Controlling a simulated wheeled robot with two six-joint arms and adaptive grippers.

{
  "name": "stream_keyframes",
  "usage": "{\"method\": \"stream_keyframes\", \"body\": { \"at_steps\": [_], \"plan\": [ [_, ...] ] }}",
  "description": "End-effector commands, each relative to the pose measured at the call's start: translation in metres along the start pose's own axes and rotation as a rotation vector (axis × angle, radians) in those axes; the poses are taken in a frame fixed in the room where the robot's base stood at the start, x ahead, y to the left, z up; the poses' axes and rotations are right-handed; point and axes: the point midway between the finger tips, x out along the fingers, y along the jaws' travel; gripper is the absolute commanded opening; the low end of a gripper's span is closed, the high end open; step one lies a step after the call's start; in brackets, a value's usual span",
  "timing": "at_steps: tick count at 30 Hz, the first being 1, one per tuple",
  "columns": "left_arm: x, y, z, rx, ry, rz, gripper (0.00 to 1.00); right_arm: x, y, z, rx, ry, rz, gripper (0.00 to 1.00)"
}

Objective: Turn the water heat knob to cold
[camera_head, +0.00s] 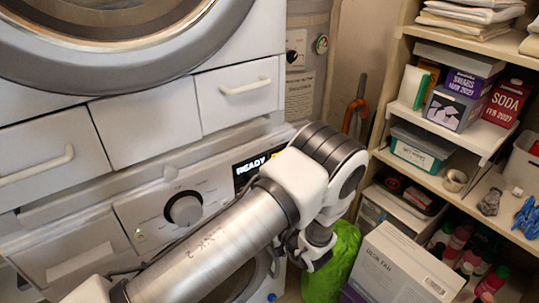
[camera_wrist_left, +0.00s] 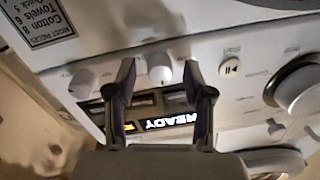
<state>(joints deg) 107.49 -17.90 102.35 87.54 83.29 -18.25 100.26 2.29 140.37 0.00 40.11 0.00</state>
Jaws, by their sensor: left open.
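The lower machine's panel has a lit READY display (camera_head: 252,167), which also shows upside down in the left wrist view (camera_wrist_left: 168,122). In that view, a small white knob (camera_wrist_left: 160,68) sits between the fingertips of my left gripper (camera_wrist_left: 160,77). The gripper is open, with one finger on each side of the knob; whether either touches it is unclear. Another small white knob (camera_wrist_left: 84,82) is further left. I cannot read which one is the water heat knob. In the head view, my left arm hides the gripper and small knobs. My right gripper is out of view.
A large round dial (camera_head: 185,209) is left of the display; it also shows at the right of the wrist view (camera_wrist_left: 302,86). Drawers (camera_head: 238,92) and another machine are above. Shelves (camera_head: 485,139) with boxes stand right. A green bag (camera_head: 337,262) is below my wrist.

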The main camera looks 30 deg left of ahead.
Motion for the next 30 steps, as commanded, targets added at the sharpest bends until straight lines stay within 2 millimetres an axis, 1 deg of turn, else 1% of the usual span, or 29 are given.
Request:
{"method": "stream_keyframes", "body": {
  "at_steps": [7,8,9,10,11,12,18,27,29,30],
  "plan": [
    [0.0,0.001,0.0,0.466,0.016,-0.014,0.52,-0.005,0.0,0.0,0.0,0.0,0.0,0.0],
    [-0.007,0.002,0.001,0.485,0.021,-0.011,0.52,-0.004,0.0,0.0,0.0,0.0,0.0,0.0],
    [-0.018,0.003,0.001,0.479,0.022,-0.009,0.52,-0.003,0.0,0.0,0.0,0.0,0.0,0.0],
    [-0.026,0.002,-0.004,0.478,0.022,-0.008,0.52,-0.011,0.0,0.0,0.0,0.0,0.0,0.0],
    [-0.033,0.001,-0.009,0.479,0.021,-0.008,0.52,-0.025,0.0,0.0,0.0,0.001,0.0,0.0],
    [-0.035,0.0,-0.011,0.479,0.017,-0.011,0.52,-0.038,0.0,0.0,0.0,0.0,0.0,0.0],
    [-0.054,-0.001,-0.01,0.476,0.016,-0.012,0.52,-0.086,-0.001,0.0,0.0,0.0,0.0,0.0],
    [-0.079,-0.001,-0.007,0.476,0.015,-0.012,0.52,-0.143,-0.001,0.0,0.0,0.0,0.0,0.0],
    [-0.075,0.01,-0.002,0.448,0.025,-0.018,0.52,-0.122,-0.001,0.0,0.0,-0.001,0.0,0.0],
    [-0.072,0.015,-0.008,0.43,0.031,-0.022,0.52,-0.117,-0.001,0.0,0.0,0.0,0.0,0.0]
  ]
}}
